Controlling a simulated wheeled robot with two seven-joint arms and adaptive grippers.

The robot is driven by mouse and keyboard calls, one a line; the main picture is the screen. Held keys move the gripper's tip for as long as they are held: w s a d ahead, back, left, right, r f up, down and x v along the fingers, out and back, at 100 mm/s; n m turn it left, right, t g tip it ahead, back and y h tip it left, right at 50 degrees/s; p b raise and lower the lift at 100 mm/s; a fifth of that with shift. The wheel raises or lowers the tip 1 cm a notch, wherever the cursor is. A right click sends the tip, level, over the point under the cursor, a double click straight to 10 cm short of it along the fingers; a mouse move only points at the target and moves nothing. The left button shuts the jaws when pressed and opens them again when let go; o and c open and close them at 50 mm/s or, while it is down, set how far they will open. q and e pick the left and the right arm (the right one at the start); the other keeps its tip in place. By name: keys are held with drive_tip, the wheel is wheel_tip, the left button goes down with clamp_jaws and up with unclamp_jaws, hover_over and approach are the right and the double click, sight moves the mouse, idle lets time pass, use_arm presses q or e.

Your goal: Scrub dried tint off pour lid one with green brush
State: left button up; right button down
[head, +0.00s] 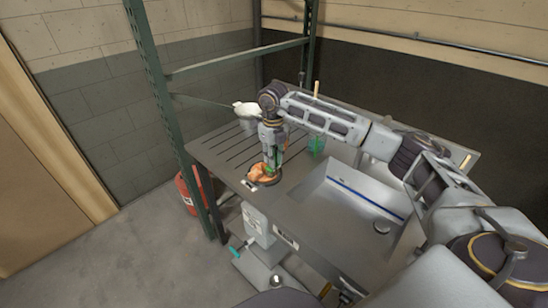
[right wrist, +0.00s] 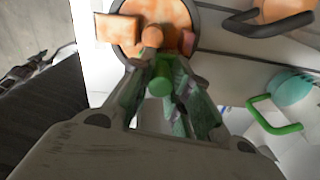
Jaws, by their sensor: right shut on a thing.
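Pour lid one appears as an orange-stained round piece with a dark rim (head: 258,172) near the front edge of the metal counter. It also shows in the right wrist view (right wrist: 126,38), cut off at the top, with orange patches on it. My right gripper (head: 271,148) is above the lid, pointing down. In the right wrist view my right gripper (right wrist: 160,98) is shut on the green brush (right wrist: 160,82). The brush end is at or just over the lid; I cannot tell whether it touches. My left gripper is not in view.
The sink basin (head: 350,215) opens right of the lid. A green container (head: 317,144) and a whitish object (head: 246,108) stand farther back. A green rack post (head: 165,110) rises at left. A red extinguisher (head: 186,190) stands below.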

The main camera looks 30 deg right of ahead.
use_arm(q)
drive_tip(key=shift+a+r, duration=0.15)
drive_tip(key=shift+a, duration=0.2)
use_arm(e)
drive_tip(key=shift+s+a, duration=0.3)
drive_tip(key=shift+a, duration=0.6)
drive_tip(key=shift+s+a, duration=0.3)
drive_tip(key=shift+a, duration=0.6)
use_arm(q)
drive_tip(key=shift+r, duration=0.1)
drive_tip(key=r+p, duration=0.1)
drive_tip(key=p, duration=0.1)
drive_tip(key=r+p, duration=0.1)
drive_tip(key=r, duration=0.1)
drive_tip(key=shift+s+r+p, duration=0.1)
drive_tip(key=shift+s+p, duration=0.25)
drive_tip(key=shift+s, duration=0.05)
use_arm(e)
wheel_tip(320, 180, up, 6)
